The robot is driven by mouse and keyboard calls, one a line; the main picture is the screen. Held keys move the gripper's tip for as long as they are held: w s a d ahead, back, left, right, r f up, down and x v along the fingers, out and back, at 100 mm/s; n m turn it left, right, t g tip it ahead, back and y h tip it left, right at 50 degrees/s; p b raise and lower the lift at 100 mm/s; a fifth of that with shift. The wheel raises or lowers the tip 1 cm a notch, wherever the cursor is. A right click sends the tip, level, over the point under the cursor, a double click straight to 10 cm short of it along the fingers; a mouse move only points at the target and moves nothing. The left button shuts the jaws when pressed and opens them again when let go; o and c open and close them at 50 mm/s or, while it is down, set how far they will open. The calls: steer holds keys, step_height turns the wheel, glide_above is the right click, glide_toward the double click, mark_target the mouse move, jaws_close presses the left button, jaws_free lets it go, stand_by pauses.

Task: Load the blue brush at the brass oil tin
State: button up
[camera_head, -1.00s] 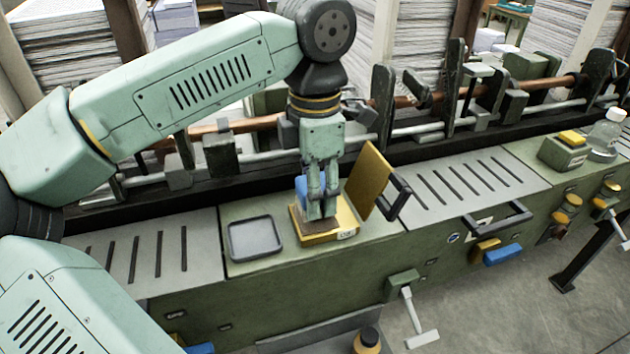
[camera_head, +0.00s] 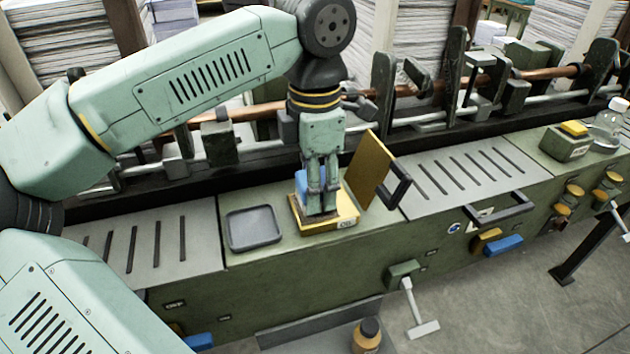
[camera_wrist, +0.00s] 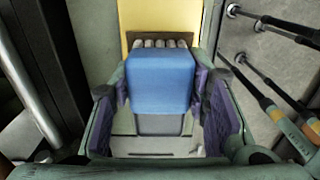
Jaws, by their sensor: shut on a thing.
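My gripper (camera_head: 321,211) points down over the open brass oil tin (camera_head: 345,215), with its fingertips low at the tin's dark opening. It is shut on the blue brush (camera_head: 301,182), whose block shows behind the fingers. In the wrist view the blue brush (camera_wrist: 160,80) sits between the two finger pads, with a row of grey tufts along its far edge. The tin's brass lid (camera_head: 369,168) stands open to the right. The fingers hide the brush's lower end, so I cannot tell whether it touches the oil.
A shallow grey tray (camera_head: 253,228) lies left of the tin. A slotted plate (camera_head: 470,180) and a dark handle (camera_head: 400,182) are to the right. A machine rail with a copper rod (camera_head: 430,97) runs behind. A clear bottle (camera_head: 607,125) stands far right.

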steer(key=shift+f+b, duration=0.5)
steer(key=shift+f, duration=0.1)
stand_by(1.3)
steer(key=shift+r, duration=0.1)
steer(key=shift+r+p, duration=2.35)
steer(key=shift+r, duration=1.15)
